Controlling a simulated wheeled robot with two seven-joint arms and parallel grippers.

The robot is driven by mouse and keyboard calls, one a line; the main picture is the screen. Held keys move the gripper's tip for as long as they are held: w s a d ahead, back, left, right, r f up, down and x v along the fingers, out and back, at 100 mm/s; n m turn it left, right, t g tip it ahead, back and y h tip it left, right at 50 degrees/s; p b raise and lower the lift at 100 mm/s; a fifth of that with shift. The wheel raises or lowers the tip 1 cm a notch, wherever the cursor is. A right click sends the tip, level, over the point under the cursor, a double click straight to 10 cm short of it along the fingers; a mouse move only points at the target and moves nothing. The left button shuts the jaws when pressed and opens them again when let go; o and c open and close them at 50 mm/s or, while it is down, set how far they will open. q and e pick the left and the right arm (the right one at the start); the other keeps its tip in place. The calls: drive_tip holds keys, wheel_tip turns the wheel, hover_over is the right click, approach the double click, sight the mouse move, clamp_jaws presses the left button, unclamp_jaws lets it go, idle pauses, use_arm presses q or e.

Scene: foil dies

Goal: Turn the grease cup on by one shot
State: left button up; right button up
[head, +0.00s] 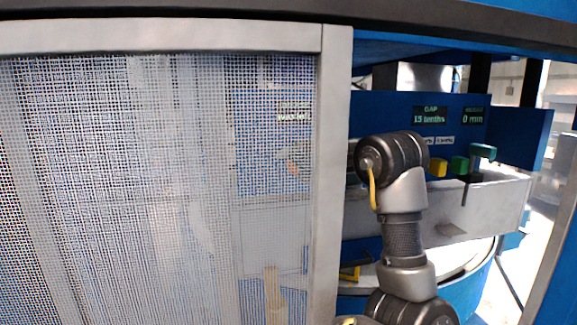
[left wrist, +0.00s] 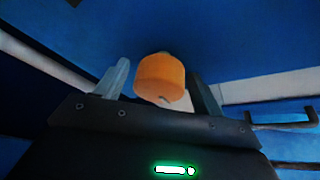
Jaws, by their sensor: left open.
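An orange cylindrical cap (left wrist: 160,78), which looks like the grease cup, shows in the left wrist view against a blue surface. My left gripper (left wrist: 159,71) has its two fingers spread, one on each side of the cap in the picture. Gaps show on both sides, so the fingers look apart from it. How far the cap lies beyond the fingertips I cannot tell. My right gripper is not in view.
A mesh guard panel (head: 150,180) with a grey post (head: 331,170) fills the left of the head view. Behind my arm, a blue panel carries a gap display (head: 431,116) reading about 15 tenths.

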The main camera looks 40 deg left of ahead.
use_arm(q)
drive_tip(key=shift+c, duration=1.1)
drive_tip(key=c, duration=0.8)
drive_tip(key=shift+o, duration=0.2)
drive_tip(key=shift+f+m+b, duration=0.2)
drive_tip(key=shift+m+b, duration=0.2)
drive_tip(key=shift+b, duration=0.4)
drive_tip(key=shift+m+g+y+b, duration=0.3)
drive_tip(key=shift+m+y+b, duration=0.2)
drive_tip(key=shift+b, duration=0.25)
drive_tip(key=m+y+b, duration=0.1)
drive_tip(key=m+b, duration=0.2)
drive_tip(key=shift+s+r+g, duration=0.1)
drive_tip(key=shift+r+g, duration=0.05)
drive_tip(key=shift+g, duration=0.15)
drive_tip(key=shift+y, duration=0.3)
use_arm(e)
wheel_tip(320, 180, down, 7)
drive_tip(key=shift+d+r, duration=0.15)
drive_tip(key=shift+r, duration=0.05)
use_arm(q)
drive_tip(key=shift+r+m+b, duration=0.1)
drive_tip(key=shift+m+b, duration=0.2)
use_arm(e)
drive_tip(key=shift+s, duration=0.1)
